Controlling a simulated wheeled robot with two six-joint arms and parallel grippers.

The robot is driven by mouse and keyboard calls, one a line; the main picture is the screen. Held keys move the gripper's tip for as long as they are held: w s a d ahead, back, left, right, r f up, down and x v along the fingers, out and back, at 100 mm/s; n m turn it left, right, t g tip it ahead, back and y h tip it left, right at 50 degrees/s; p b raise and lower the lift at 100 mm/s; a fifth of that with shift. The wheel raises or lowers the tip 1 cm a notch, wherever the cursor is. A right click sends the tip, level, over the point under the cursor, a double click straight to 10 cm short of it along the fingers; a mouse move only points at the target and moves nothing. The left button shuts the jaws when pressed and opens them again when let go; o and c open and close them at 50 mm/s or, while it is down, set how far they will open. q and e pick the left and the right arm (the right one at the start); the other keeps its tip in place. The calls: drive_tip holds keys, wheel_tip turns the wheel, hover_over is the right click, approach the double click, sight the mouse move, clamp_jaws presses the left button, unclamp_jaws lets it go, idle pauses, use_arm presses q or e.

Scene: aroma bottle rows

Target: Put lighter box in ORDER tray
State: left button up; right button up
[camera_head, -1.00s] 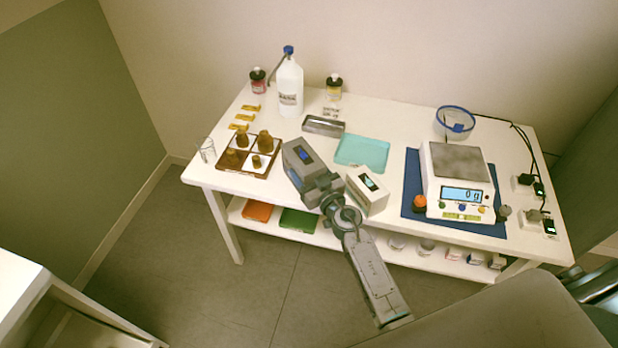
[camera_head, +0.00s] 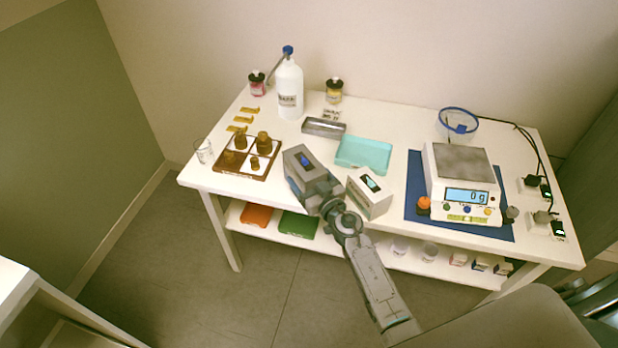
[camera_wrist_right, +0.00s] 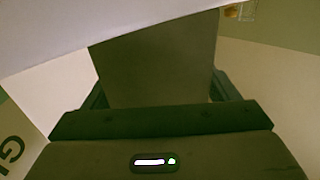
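A grey box (camera_head: 301,156) with a dark and blue label is at the front edge of the table (camera_head: 400,118), left of centre. My right gripper (camera_head: 318,184) is shut on it. In the right wrist view the dark box (camera_wrist_right: 155,70) fills the space between the fingers. I cannot tell whether it touches the tabletop. A white box (camera_head: 372,200) with a dark and green label stands just right of the gripper. A teal tray (camera_head: 364,154) lies empty behind the boxes; no ORDER lettering is legible. My left gripper is not in view.
A scale (camera_head: 465,195) reading 0 g stands on a blue mat (camera_head: 413,198) at right. A metal tray (camera_head: 324,128), a white bottle (camera_head: 289,90) and a blue-rimmed bowl (camera_head: 459,122) stand behind.

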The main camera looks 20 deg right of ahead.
drive_tip(key=shift+r, duration=0.15)
drive_tip(key=shift+s, duration=0.2)
drive_tip(key=s+d, duration=0.2)
drive_tip(key=s, duration=0.9)
drive_tip(key=shift+s+d+p, duration=0.15)
drive_tip(key=shift+s+p, duration=0.05)
drive_tip(key=shift+p, duration=0.15)
idle(1.2)
